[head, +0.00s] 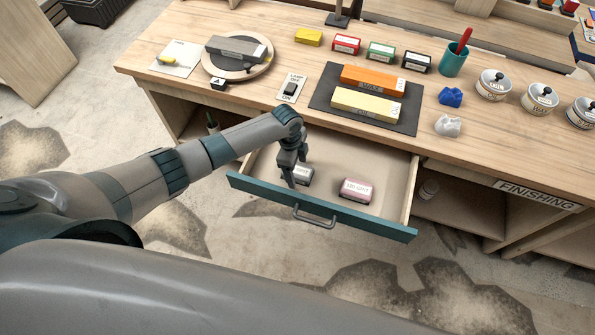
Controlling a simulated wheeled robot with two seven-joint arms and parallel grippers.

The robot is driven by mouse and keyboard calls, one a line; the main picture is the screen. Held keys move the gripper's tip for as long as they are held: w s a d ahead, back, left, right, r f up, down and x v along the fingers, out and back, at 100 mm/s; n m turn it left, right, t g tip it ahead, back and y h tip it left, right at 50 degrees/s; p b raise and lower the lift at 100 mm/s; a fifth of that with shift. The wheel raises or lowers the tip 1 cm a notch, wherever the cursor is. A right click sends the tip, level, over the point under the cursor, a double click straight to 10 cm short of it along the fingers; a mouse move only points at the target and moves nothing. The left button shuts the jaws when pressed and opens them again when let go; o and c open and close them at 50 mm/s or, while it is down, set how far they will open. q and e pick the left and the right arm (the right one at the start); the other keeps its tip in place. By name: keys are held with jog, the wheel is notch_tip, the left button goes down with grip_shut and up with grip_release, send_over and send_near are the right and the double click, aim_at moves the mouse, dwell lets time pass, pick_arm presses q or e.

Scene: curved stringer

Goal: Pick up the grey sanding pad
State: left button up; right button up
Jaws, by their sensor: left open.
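The grey sanding pad (304,176) lies in the open drawer (388,183), toward its left side, with a pale label on top. My left gripper (289,180) reaches down into the drawer at the pad's left end. It is open, and its fingers hide part of the pad. I cannot tell whether a finger touches the pad. A pink pad (356,190) with a white label lies to the right in the same drawer. My right gripper is not in view.
The drawer's teal front (320,207) with its handle (314,217) stands nearest me. Above is the bench top (225,103), with orange (372,80) and yellow (366,105) blocks on a dark mat (325,92).

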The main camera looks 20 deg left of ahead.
aim_at(301, 171)
pick_arm(q)
jog(key=shift+c, duration=0.6)
jog(key=c, duration=1)
jog(key=shift+r, duration=0.1)
jog(key=shift+r+b, duration=0.4)
jog(key=shift+r, duration=0.5)
jog(key=shift+s+d+r+b, duration=0.1)
jog(key=shift+d+r+b, duration=0.15)
jog(key=shift+r, duration=0.35)
jog(key=shift+d+r+b, duration=0.15)
jog(key=shift+r+b, duration=0.1)
jog(key=shift+r, duration=0.3)
jog(key=s+d+r+b, duration=0.1)
jog(key=d+r, duration=0.1)
jog(key=d, duration=0.1)
jog(key=s+d+r+b, duration=0.1)
jog(key=s+d+r, duration=0.1)
jog(key=d, duration=0.1)
jog(key=s+d+r+b, duration=0.1)
jog(key=d+r, duration=0.1)
jog(key=d, duration=0.2)
jog(key=shift+s+r, duration=0.35)
jog(key=shift+a, duration=0.1)
jog(key=o, duration=0.5)
jog(key=c, duration=0.4)
